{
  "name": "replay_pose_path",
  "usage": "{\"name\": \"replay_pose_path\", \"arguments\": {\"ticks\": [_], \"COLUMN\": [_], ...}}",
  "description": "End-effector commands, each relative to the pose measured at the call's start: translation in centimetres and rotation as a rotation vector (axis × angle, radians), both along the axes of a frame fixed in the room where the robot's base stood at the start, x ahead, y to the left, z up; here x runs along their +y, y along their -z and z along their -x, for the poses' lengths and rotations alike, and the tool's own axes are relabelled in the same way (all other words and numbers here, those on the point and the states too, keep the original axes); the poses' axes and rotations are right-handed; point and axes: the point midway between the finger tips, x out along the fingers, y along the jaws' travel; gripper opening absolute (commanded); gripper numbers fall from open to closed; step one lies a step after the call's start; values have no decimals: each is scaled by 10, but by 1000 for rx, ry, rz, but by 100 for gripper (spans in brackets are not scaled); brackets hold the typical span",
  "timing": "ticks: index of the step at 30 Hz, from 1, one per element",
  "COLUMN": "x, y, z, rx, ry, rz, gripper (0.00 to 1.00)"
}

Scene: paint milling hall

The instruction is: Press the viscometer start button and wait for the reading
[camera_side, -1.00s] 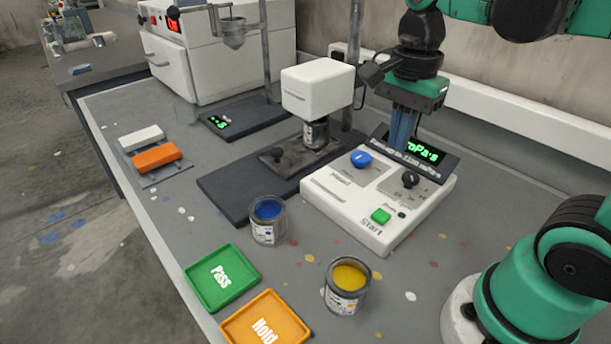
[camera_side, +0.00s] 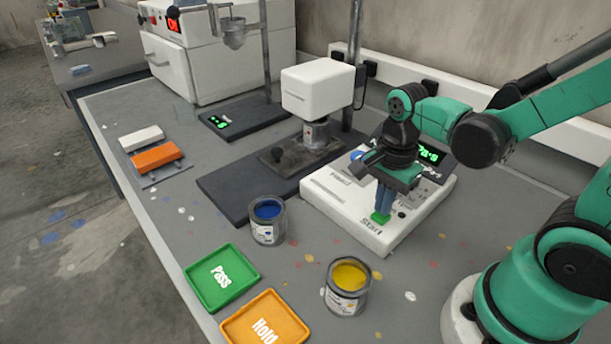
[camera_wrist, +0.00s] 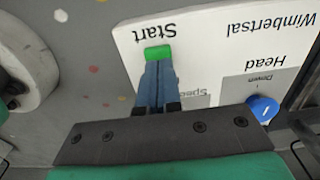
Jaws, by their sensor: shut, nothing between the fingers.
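The viscometer's white control box (camera_side: 335,204) stands mid-bench, with a white measuring head (camera_side: 318,88) behind it over a small can (camera_side: 316,133). The green start button (camera_side: 379,218) is at the box's front corner, above the word Start; it also shows in the wrist view (camera_wrist: 158,52). My gripper (camera_side: 384,209) is shut and empty, pointing down with its blue fingertips right at the button. In the wrist view, the fingertips (camera_wrist: 157,66) overlap the button's edge; I cannot tell whether they press it. The green-lit display (camera_side: 430,155) is partly hidden by my arm.
A blue paint can (camera_side: 265,233) and a yellow paint can (camera_side: 345,301) stand in front of the box. A green Pass tray (camera_side: 240,289) and an orange Hold tray (camera_side: 297,327) lie at the front edge. A blue knob (camera_wrist: 262,108) is on the panel.

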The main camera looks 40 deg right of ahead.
Motion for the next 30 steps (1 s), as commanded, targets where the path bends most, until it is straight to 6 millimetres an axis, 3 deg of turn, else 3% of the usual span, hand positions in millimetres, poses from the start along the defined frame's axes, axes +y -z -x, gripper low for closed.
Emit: {"name": "replay_pose_path", "arguments": {"ticks": [14, 22, 30], "x": [0, 0, 0], "y": [4, 21, 23], "z": [0, 0, -1], "rx": [0, 0, -5], "ry": [0, 0, 1], "rz": [0, 1, 2], "gripper": [0, 0, 0]}}
